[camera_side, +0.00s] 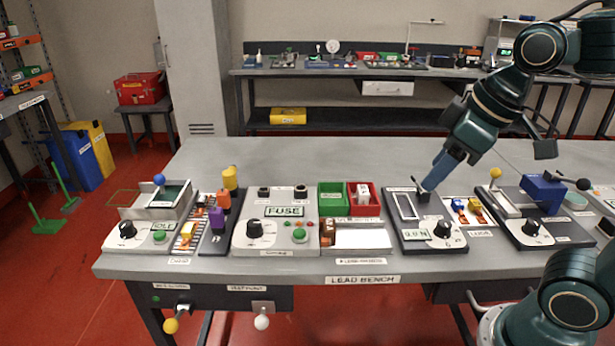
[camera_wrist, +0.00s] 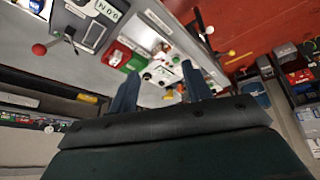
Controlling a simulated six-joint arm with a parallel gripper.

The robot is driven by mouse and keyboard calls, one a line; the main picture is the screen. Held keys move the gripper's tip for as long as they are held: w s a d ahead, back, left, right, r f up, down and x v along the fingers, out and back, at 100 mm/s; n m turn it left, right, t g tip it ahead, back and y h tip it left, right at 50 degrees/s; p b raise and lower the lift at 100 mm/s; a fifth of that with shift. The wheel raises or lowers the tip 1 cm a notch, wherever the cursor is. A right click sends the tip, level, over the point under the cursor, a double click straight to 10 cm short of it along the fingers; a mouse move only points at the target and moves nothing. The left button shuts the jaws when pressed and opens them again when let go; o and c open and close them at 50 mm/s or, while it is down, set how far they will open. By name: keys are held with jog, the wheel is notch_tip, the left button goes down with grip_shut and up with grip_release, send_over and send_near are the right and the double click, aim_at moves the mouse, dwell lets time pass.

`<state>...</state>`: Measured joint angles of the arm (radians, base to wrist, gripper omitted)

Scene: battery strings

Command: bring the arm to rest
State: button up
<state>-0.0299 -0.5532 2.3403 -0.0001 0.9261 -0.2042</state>
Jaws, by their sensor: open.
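My gripper (camera_side: 428,184) is at the end of the dark green arm, pointing down and left over the panel with the "0.0 N" display (camera_side: 417,234). The wrist view looks across the bench at a tilt, with the green bin (camera_wrist: 117,54) beyond the fingers.
The lead bench (camera_side: 363,280) carries a row of panels: the FUSE panel (camera_side: 277,237), the red bin (camera_side: 357,206), a blue block (camera_side: 543,191) and a yellow-knobbed lever (camera_side: 495,173). The bench behind the panels is largely clear. Two knobbed handles hang below the front edge.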

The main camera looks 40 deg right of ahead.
jog(key=s+m, duration=0.1)
jog(key=s+f, duration=0.1)
jog(key=s, duration=0.1)
jog(key=s+f+m, duration=0.1)
jog(key=s, duration=0.1)
jog(key=shift+d+f+m+t, duration=0.1)
jog(key=shift+d+m+t, duration=0.2)
jog(key=shift+d, duration=0.05)
